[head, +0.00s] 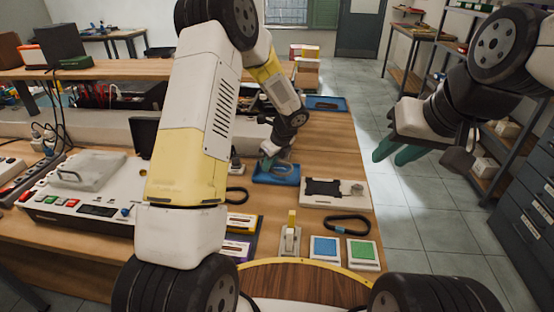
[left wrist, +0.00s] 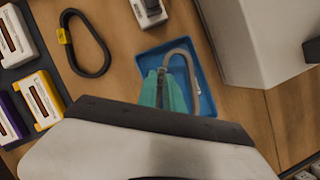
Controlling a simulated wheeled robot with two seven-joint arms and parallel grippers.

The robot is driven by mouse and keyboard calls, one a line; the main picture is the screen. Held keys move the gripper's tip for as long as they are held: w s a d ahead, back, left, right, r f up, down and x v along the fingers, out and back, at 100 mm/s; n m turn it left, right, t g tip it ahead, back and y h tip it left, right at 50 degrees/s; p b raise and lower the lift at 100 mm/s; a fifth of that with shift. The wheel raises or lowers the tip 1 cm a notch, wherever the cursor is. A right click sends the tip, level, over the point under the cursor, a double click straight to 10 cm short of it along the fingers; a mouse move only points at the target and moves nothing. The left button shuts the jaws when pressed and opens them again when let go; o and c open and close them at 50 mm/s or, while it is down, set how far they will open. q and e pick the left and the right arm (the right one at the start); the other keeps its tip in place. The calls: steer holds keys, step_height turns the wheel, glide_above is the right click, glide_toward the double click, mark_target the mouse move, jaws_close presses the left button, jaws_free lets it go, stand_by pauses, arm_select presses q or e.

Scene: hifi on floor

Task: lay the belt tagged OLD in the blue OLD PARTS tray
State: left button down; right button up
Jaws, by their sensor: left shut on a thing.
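My left gripper (head: 268,161) is at the blue tray (head: 262,179) in the middle of the bench. In the left wrist view its teal fingers (left wrist: 164,88) are shut on a grey looped belt (left wrist: 191,62). The belt curves over the blue tray (left wrist: 207,104), within its outline; whether it touches the tray floor I cannot tell. No lettering on belt or tray is readable, and part of the belt is hidden by the fingers. My right gripper (head: 398,150) is empty, its teal fingers apart, in the air right of the bench.
A black belt with a yellow tag (left wrist: 106,58) lies left of the tray. Another black belt (head: 347,225) lies nearer me. A pale plate with a dark part (head: 335,192) stands right of the tray. A second blue tray (head: 327,103) is farther back.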

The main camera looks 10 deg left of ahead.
mark_target(267, 176)
arm_select(q)
steer(key=shift+w+d+f, duration=0.1)
steer(key=shift+w+d, duration=0.05)
steer(key=shift+w, duration=0.5)
steer(key=shift+s+f, duration=0.1)
steer(key=shift+f, duration=1.6)
steer(key=shift+f, duration=0.15)
steer(key=c, duration=1.5)
jaws_free()
